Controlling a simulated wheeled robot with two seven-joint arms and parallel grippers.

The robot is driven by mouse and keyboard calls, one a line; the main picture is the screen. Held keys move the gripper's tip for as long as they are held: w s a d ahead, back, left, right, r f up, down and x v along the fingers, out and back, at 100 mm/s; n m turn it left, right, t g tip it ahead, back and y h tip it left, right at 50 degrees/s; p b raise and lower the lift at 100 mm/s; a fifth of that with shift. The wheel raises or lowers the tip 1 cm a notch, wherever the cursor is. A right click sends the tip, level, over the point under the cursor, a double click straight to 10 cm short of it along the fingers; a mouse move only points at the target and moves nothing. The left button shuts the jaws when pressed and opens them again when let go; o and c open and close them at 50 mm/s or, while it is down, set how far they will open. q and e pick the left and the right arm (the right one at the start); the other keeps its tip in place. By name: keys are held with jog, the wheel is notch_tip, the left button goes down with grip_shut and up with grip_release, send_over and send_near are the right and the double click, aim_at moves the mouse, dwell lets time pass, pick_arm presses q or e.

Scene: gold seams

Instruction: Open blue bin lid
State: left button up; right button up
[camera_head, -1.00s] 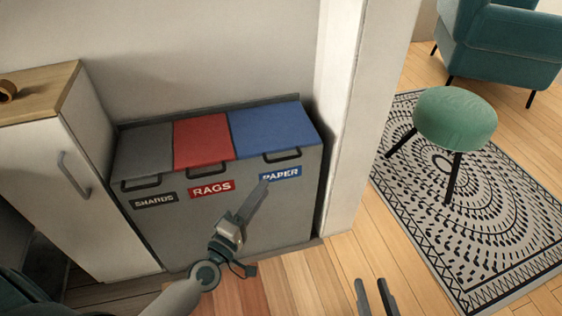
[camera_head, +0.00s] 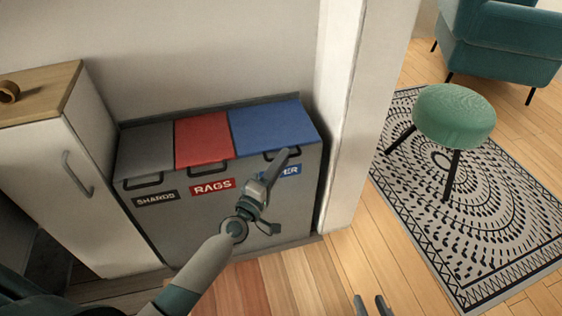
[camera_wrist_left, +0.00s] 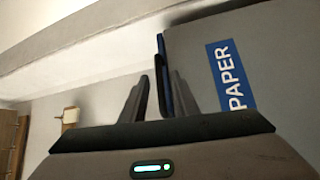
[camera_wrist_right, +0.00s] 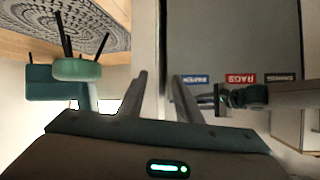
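The blue bin lid (camera_head: 268,126) is closed, on the right end of the grey bin unit above the PAPER label (camera_head: 291,170). Its dark handle (camera_head: 297,153) is at the lid's front edge. My left gripper (camera_head: 282,156) is at this handle, hiding part of it and of the label. In the left wrist view the fingers (camera_wrist_left: 159,85) are apart, with the dark handle (camera_wrist_left: 162,92) showing between them; contact cannot be told. My right gripper (camera_head: 372,307) is low in the head view, away from the bin. Its fingers (camera_wrist_right: 160,90) are apart and empty.
The grey lid (camera_head: 146,148) and red lid (camera_head: 202,138) beside the blue one are closed. A white cabinet (camera_head: 105,190) stands left of the bins, a white wall end (camera_head: 352,130) right. A green stool (camera_head: 453,115) stands on a patterned rug (camera_head: 490,210).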

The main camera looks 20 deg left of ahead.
pick_arm(q)
grip_shut()
jog(key=shift+r, duration=0.1)
